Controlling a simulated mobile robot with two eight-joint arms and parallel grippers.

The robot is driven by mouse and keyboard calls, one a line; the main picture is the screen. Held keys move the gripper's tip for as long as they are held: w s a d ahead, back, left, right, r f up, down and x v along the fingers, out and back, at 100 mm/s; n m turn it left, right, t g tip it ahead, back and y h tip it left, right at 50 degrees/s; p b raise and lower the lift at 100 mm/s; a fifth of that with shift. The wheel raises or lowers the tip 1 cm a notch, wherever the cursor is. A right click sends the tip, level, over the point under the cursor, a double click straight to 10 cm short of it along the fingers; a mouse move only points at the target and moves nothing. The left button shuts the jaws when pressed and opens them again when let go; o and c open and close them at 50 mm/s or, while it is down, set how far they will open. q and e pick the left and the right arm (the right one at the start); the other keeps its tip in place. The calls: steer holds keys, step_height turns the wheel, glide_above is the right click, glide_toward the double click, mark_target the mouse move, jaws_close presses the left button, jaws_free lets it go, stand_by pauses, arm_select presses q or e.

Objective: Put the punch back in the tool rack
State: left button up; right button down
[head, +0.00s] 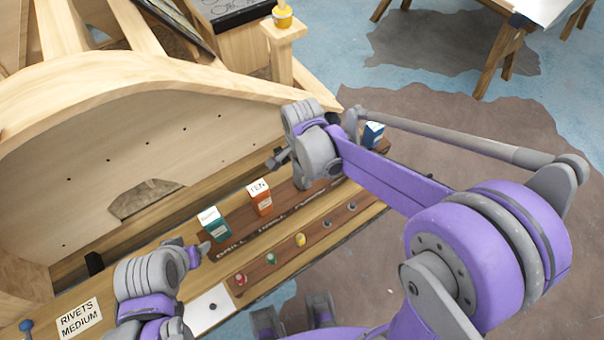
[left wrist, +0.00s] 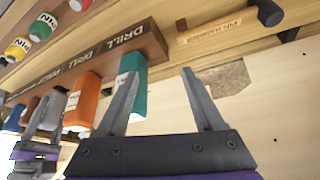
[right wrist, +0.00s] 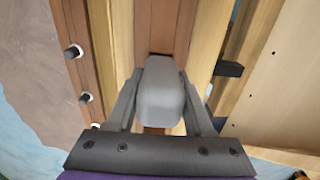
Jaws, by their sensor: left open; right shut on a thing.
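The punch is a grey block (right wrist: 160,92) between the fingers of my right gripper (right wrist: 162,105) in the right wrist view. The gripper is shut on it, above the brown tool rack. The punch also shows in the left wrist view (left wrist: 51,108), in line with the other tools; I cannot tell whether it is seated. In the head view my right gripper (head: 290,165) hides most of it. The tool rack (head: 322,209) has lettering along its board. My left gripper (left wrist: 160,100) is open and empty, close to the rack's near end.
A teal drill (head: 213,224) and an orange drill (head: 260,197) stand in the rack. A blue tool (head: 373,136) stands at its far end. Small coloured pots (head: 300,240) and pegs line the front strip. The curved wooden frame (head: 130,85) rises behind the rack.

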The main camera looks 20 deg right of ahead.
steer(key=shift+f, duration=0.2)
steer(key=shift+f+b, duration=0.3)
steer(key=shift+f, duration=0.05)
steer(key=shift+c, duration=1.4)
jaws_free()
